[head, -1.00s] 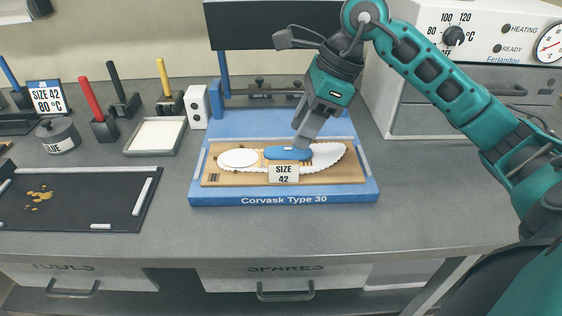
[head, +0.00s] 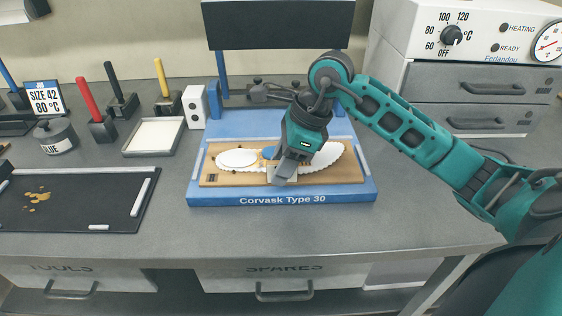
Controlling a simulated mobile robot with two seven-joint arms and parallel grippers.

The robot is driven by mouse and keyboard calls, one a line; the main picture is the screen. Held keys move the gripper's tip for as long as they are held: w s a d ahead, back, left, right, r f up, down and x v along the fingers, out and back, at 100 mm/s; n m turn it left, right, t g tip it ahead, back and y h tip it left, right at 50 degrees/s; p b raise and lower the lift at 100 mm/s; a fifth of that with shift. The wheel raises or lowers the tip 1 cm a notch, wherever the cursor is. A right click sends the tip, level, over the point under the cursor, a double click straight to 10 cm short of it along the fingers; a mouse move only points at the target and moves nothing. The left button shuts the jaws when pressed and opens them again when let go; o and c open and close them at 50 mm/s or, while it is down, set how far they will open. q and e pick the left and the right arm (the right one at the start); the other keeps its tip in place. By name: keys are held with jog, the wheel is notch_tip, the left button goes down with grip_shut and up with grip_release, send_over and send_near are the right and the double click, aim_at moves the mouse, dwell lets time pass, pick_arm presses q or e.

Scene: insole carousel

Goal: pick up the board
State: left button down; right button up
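The tan wooden board (head: 338,177) lies flat in the blue fixture (head: 222,199) marked Corvask Type 30. My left gripper is not in view.
A dark mat (head: 75,205) and a white-filled tray (head: 155,136) lie to the left, with a glue pot (head: 57,137) and several upright handled tools behind. A heating cabinet (head: 470,85) stands at the back right. The counter right of the fixture is clear.

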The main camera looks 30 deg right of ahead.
grip_shut()
jog(key=shift+r, duration=0.15)
dwell(0.4)
